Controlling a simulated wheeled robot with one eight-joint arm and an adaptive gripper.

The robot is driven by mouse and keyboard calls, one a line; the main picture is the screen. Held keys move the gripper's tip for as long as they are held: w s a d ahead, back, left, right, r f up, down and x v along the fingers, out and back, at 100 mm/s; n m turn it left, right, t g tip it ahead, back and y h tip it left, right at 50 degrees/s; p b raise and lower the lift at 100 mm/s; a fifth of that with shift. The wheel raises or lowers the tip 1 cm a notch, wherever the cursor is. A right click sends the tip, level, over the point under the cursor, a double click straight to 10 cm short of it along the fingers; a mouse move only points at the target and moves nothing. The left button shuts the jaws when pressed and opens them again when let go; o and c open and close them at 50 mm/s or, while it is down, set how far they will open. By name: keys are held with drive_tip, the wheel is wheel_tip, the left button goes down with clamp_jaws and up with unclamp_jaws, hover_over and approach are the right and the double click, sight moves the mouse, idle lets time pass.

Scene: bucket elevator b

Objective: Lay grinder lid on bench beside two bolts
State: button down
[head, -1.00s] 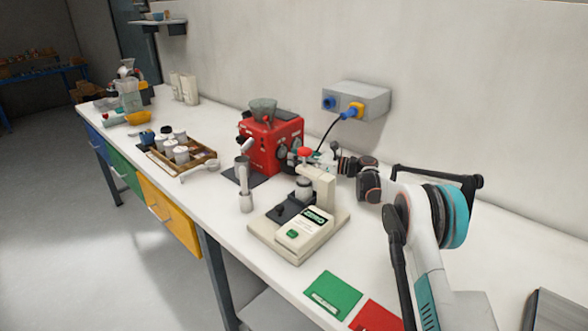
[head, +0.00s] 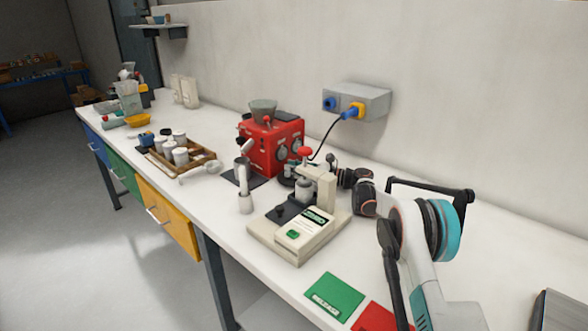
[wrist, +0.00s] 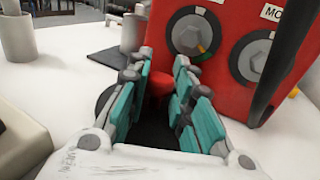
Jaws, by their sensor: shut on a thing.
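The red grinder (head: 272,143) stands on the bench (head: 225,205); its knobbed front also fills the upper right of the wrist view (wrist: 225,75). My gripper (wrist: 160,80) is shut on the red knob (wrist: 158,86) of the dark round lid (wrist: 106,99). In the head view the lid (head: 287,181) shows as a dark disc low in front of the grinder, at or close to the bench top. The white-and-black scale machine partly hides my gripper there. I cannot make out the two bolts.
The cream machine (head: 300,235) with a green button stands close in front of my gripper. A metal cylinder (head: 245,202) stands left of it. A black cable (head: 326,137) runs from the wall box (head: 358,100) to the grinder. Green (head: 334,296) and red plates lie nearer.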

drive_tip(key=shift+f, duration=0.1)
drive_tip(key=c, duration=1.4)
unclamp_jaws()
drive_tip(key=shift+o, duration=0.2)
